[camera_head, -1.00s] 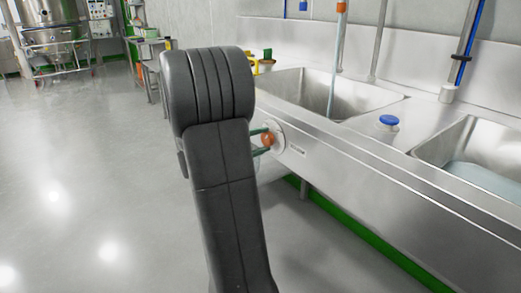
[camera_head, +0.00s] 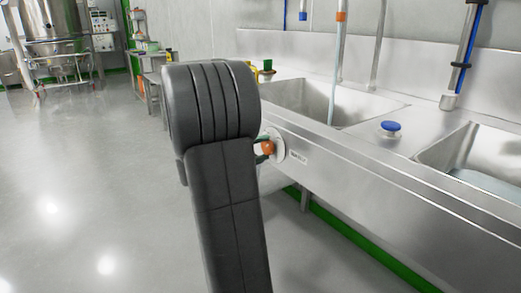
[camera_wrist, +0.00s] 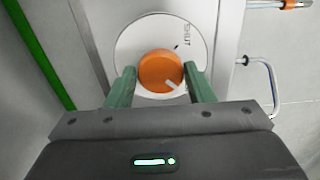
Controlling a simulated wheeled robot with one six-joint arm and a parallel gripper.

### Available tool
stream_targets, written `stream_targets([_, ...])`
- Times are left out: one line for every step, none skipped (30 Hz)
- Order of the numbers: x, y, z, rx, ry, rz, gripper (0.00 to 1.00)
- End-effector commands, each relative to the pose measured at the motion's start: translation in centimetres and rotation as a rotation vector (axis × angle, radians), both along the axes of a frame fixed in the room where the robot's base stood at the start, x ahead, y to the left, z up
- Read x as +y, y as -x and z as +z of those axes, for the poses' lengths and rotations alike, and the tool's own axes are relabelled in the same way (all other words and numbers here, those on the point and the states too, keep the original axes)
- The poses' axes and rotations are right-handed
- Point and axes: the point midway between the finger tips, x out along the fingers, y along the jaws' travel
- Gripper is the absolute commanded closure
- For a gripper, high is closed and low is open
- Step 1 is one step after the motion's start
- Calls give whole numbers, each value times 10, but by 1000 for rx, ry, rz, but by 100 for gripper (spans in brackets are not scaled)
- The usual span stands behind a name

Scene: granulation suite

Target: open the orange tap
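The orange tap (camera_wrist: 160,70) is a round knob on a white dial in the wrist view, with a white mark pointing to the lower right. The word SHUT and a dark tick are on the dial at the upper right. My gripper (camera_wrist: 161,75) has its green fingers on either side of the knob, close against it, and appears shut on it. In the head view the orange tap (camera_head: 267,147) shows on the sink's front panel, just right of my dark arm, which hides most of my gripper.
The steel sink unit (camera_head: 355,180) runs along the right, with two basins and a blue knob (camera_head: 390,127) on top. Hanging pipes stand above it. Open floor (camera_head: 80,190) lies to the left. Steel equipment (camera_head: 60,40) stands at the back left.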

Motion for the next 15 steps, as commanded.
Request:
stream_targets([0, 0, -1, 1, 1, 0, 41])
stream_targets([0, 0, 0, 1, 1, 0, 36])
stream_targets([0, 0, 0, 1, 1, 0, 33])
stream_targets([0, 0, 0, 1, 1, 0, 33])
stream_targets([0, 0, 0, 0, 1, 0, 33])
stream_targets([0, 0, 0, 0, 1, 0, 33])
stream_targets([0, 0, 0, 0, 1, 0, 33])
stream_targets([0, 0, 0, 0, 1, 0, 33])
stream_targets([0, 0, 0, 0, 1, 0, 33])
stream_targets([0, 0, 0, 0, 1, 1, 33])
stream_targets([1, 0, 0, 0, 1, 1, 33])
stream_targets([2, 1, 1, 1, 2, 1, 33])
stream_targets([3, 2, 1, 1, 2, 1, 33])
stream_targets([5, 3, 1, 1, 2, 2, 33])
stream_targets([9, 5, 1, 1, 2, 3, 33])
